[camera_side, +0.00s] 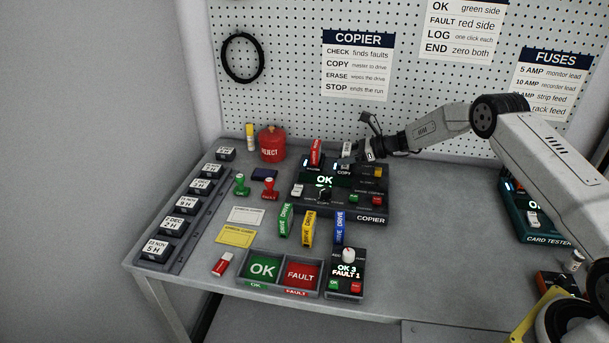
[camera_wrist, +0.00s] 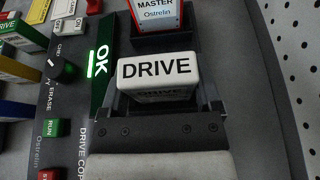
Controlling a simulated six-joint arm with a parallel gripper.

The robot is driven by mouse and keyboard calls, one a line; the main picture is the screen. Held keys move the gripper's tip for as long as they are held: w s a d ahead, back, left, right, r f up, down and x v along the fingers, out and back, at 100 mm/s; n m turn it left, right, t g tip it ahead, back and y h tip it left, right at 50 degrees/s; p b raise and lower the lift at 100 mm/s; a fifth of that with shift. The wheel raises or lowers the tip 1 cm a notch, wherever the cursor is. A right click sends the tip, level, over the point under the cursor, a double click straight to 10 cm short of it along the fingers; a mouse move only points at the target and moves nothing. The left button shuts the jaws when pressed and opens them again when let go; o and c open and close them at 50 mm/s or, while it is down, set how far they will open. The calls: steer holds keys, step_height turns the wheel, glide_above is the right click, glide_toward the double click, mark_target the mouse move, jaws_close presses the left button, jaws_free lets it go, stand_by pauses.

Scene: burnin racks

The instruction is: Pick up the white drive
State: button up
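The white drive (camera_wrist: 158,72), marked DRIVE, fills the middle of the wrist view, between the two fingers of my gripper (camera_wrist: 166,98). In the side view the white drive (camera_side: 347,148) is at the copier's back, above the COPY label. My gripper (camera_side: 362,150) reaches it from the right. The fingers lie along both sides of the drive, but I cannot tell whether they press on it. The drive's lower end is hidden, so I cannot tell if it sits in a slot.
The copier (camera_side: 368,217) shows a green OK. The red master drive (camera_side: 315,152) stands close beside the white drive. Green, yellow and blue drives stand in front of the copier (camera_side: 309,230). The pegboard (camera_side: 290,80) rises close behind.

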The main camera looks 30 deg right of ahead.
steer(key=c, duration=0.7)
steer(key=shift+r, duration=0.2)
steer(key=shift+r, duration=0.6)
steer(key=shift+s+a+r, duration=0.3)
steer(key=shift+s+r, duration=1.6)
steer(key=shift+s, duration=0.4)
steer(key=shift+s+a+r, duration=0.3)
steer(key=shift+s+r, duration=1.6)
steer(key=shift+s, duration=0.4)
steer(key=shift+s+a+r, duration=0.3)
steer(key=shift+s+r, duration=1.6)
steer(key=shift+s, duration=0.4)
